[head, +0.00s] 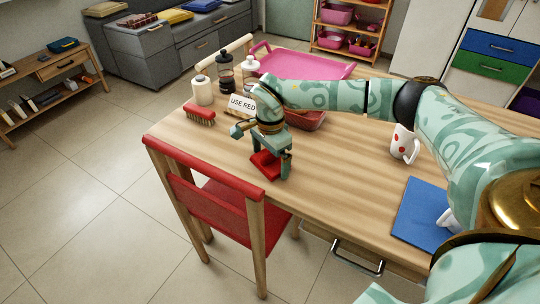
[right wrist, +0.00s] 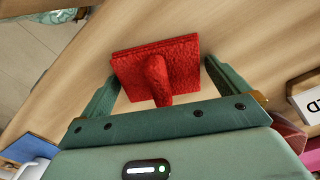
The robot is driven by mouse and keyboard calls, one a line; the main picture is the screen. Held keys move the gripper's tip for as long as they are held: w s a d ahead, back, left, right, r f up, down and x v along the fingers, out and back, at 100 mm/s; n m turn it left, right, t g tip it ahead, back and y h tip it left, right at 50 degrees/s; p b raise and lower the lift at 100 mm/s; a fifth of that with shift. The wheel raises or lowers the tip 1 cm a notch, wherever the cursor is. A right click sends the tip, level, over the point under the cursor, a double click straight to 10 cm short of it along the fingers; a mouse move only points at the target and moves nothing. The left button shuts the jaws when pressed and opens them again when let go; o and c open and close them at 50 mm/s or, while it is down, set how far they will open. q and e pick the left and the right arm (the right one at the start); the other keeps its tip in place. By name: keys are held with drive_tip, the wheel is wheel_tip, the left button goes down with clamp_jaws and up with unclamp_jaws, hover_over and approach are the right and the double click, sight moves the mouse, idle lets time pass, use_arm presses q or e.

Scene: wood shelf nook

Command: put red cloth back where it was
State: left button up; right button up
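The red cloth (head: 265,165) lies folded flat on the wooden table near its front edge, beside the red chair. In the right wrist view the red cloth (right wrist: 125,68) has a raised knob in its middle. My right gripper (head: 271,172) is down over it. In the right wrist view my right gripper (right wrist: 161,75) has its fingers wide apart, one on each side of the cloth, with clear gaps to the knob. A reddish tray (head: 308,121) stands behind my right arm, partly hidden. My left gripper is not in view.
A "USE RED" sign (head: 241,105), red brush (head: 200,115), paper roll (head: 202,90) and dark jar (head: 225,72) stand at the back left. A pink tray (head: 300,64) is at the back. A spotted mug (head: 404,143) and blue cloth (head: 418,212) are right. The red chair (head: 215,195) borders the front.

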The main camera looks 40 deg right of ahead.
use_arm(q)
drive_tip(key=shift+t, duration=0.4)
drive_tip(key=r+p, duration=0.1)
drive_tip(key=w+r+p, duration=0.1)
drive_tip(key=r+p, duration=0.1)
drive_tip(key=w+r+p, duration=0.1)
drive_tip(key=p, duration=0.1)
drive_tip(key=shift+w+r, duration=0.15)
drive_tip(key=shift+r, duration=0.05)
use_arm(e)
wheel_tip(320, 180, up, 12)
drive_tip(key=shift+r, duration=0.2)
drive_tip(key=shift+f, duration=0.1)
